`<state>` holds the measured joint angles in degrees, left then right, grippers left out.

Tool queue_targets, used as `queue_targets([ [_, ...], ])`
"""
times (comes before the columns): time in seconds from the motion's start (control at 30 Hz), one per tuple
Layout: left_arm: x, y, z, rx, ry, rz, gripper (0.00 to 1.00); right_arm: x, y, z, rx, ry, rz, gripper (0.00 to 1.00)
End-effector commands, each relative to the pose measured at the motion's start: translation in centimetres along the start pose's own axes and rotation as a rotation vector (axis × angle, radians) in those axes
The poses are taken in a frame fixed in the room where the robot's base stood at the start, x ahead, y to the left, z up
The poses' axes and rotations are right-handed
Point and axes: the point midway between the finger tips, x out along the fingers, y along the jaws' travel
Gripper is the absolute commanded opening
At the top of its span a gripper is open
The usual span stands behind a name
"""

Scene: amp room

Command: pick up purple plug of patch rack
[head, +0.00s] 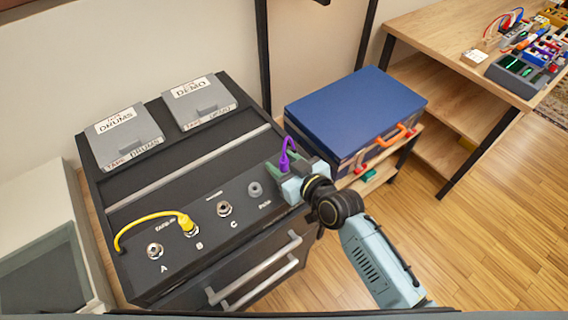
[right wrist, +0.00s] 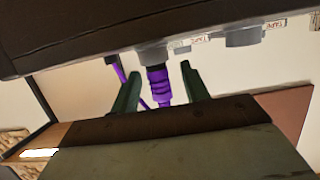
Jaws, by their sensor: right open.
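The patch rack (head: 235,200) is a black sloped panel with jacks A, B, C and one more grey jack near its right end. The purple plug (head: 284,162), with its looped purple cable, shows at the rack's right end, partly hidden by my right gripper. In the right wrist view, the purple plug (right wrist: 158,88) stands between the two dark green fingers of my right gripper (right wrist: 158,92), with a gap on each side. Its far end meets a dark collar at the panel. The right gripper is open around it. My left gripper is not in view.
A yellow plug (head: 186,224) with its cable sits in jack B. Two grey tape boxes (head: 123,136) (head: 200,103) lie on the black cabinet top. A blue case (head: 355,105) stands close behind my right gripper. A wooden table (head: 440,42) with gear is at the upper right.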

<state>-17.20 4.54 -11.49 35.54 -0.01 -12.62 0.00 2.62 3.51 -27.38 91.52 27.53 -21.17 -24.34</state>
Motion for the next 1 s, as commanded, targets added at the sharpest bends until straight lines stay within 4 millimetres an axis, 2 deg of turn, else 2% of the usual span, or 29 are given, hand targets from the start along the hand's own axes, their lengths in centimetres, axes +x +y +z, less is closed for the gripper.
queue_targets([
  [0.07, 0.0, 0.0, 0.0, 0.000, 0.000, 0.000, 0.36, 0.0, 0.0, 0.0, 0.000, 0.000, 0.000, 0.44],
  [0.4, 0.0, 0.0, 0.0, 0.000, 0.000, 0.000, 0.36, -0.1, 0.0, 0.0, 0.000, 0.000, 0.000, 0.00],
  [0.63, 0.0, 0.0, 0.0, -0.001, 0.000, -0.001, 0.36, -0.1, 0.0, -0.1, 0.000, 0.000, 0.000, 0.00],
  [0.73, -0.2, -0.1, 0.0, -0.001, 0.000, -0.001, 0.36, -0.2, 0.0, -0.7, -0.001, 0.001, 0.000, 0.00],
  [1.0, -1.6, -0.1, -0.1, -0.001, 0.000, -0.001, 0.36, -1.8, 0.0, -5.7, 0.000, 0.005, 0.001, 0.00],
])
